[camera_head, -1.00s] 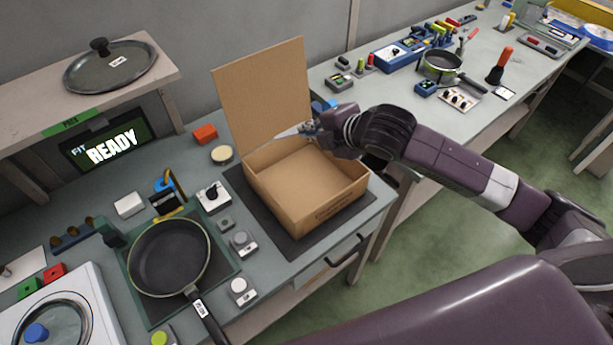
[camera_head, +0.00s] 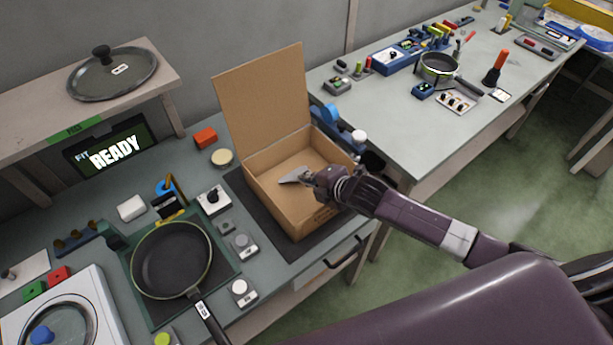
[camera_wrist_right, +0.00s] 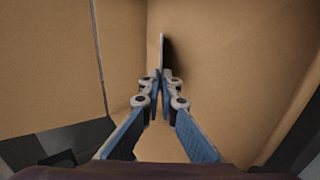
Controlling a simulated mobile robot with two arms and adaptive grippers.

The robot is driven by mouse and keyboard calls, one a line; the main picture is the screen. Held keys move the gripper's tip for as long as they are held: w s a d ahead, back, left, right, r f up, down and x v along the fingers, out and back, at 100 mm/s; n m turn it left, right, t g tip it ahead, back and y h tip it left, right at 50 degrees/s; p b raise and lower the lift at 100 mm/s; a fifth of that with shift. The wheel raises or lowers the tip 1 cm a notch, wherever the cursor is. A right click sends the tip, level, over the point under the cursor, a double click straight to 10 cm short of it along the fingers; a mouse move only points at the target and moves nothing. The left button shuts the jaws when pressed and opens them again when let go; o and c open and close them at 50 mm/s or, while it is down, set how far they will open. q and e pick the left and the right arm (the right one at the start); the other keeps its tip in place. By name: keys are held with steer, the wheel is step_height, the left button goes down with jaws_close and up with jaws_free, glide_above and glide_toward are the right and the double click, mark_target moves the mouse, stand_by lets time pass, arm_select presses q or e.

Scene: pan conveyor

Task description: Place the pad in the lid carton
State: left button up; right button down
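The open cardboard carton (camera_head: 262,196) stands on a dark mat with its lid flap (camera_head: 262,98) raised at the back. My right gripper (camera_head: 313,179) reaches in over the carton's right side. It is shut on a thin grey pad (camera_head: 293,176), held tilted inside the carton's outline. In the right wrist view the fingertips (camera_wrist_right: 160,78) pinch the pad (camera_wrist_right: 162,50), seen nearly edge-on between the cardboard walls. I cannot tell whether the pad touches the carton floor. My left gripper is not in view.
A frying pan (camera_head: 171,260) lies on a green mat to the left. A glass-style lid (camera_head: 112,75) rests on the shelf. Small button boxes (camera_head: 240,245) stand between pan and carton. A blue tape dispenser (camera_head: 335,120) is behind the carton's right side.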

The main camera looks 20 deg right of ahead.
steer(key=c, duration=2.2)
jaws_free()
steer(key=shift+o, duration=0.2)
steer(key=shift+r, duration=0.1)
steer(key=b+v, duration=0.1)
steer(key=v, duration=1.1)
